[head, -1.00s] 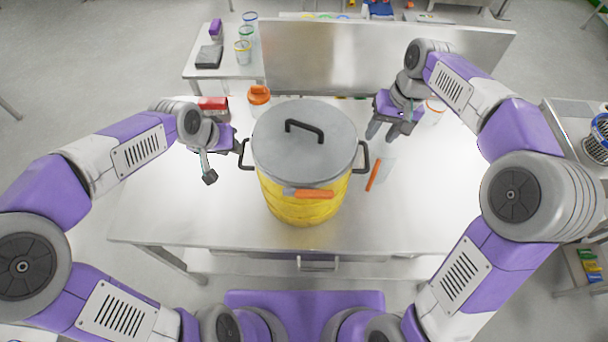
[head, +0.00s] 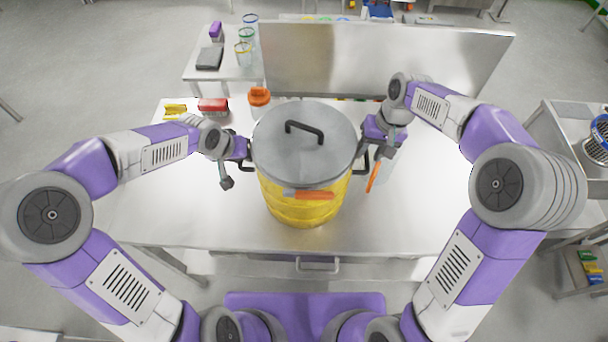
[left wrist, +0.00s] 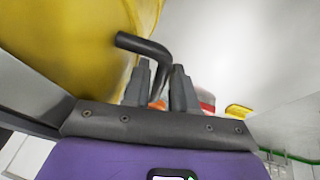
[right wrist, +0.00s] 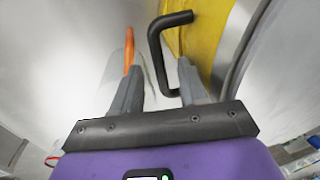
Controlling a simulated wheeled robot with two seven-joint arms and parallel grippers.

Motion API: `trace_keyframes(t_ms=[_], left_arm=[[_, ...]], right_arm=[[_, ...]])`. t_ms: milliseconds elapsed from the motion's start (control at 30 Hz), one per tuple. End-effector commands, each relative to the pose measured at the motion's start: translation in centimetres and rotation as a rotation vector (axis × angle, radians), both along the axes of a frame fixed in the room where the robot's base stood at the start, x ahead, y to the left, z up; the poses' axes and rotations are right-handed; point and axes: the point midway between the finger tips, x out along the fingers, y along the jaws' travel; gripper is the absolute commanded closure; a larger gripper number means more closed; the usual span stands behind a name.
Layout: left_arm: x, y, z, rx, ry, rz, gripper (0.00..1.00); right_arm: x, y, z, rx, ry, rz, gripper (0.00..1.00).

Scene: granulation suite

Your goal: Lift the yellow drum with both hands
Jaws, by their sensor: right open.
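The yellow drum (head: 300,205) stands upright on the steel table, with a grey lid (head: 290,160) and a black handle on each side. My left gripper (head: 240,162) is at its left handle. In the left wrist view the handle (left wrist: 143,45) runs down between the closely set fingers (left wrist: 161,78), which look shut on it. My right gripper (head: 376,150) is open at the right handle (head: 363,157). In the right wrist view the handle (right wrist: 155,55) reaches between the spread fingers (right wrist: 158,75), with a gap beside it.
An orange-handled tool (head: 374,177) lies just right of the drum. An orange-capped bottle (head: 259,97), a red box (head: 213,105) and yellow pieces (head: 175,109) are behind left. A steel panel (head: 385,65) stands behind. The table front (head: 200,225) is clear.

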Motion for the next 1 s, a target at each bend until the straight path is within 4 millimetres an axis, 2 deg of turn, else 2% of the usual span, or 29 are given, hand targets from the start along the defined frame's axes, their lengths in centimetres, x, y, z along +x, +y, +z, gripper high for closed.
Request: trace_keyframes(t_ms=[333, 500, 600, 633, 1000], left_arm=[[0.16, -0.07, -0.33, 0.0, -0.001, 0.0, 0.74], [0.14, -0.07, -0.32, 0.0, -0.001, 0.0, 1.0], [0.14, -0.07, -0.31, 0.0, -0.001, 0.0, 1.0], [0.14, -0.07, -0.31, 0.0, -0.001, 0.0, 1.0], [0.14, -0.05, -0.31, 0.0, 0.0, 0.0, 1.0]], right_arm=[[-0.01, 0.08, -0.4, 0.0, 0.0, 0.0, 0.57], [0.0, 0.09, -0.38, 0.0, 0.0, 0.0, 0.83], [0.0, 0.08, -0.37, 0.0, 0.0, 0.0, 0.98], [0.0, 0.08, -0.37, 0.0, 0.0, 0.0, 1.0], [0.0, 0.08, -0.34, 0.0, -0.001, 0.0, 1.0]])
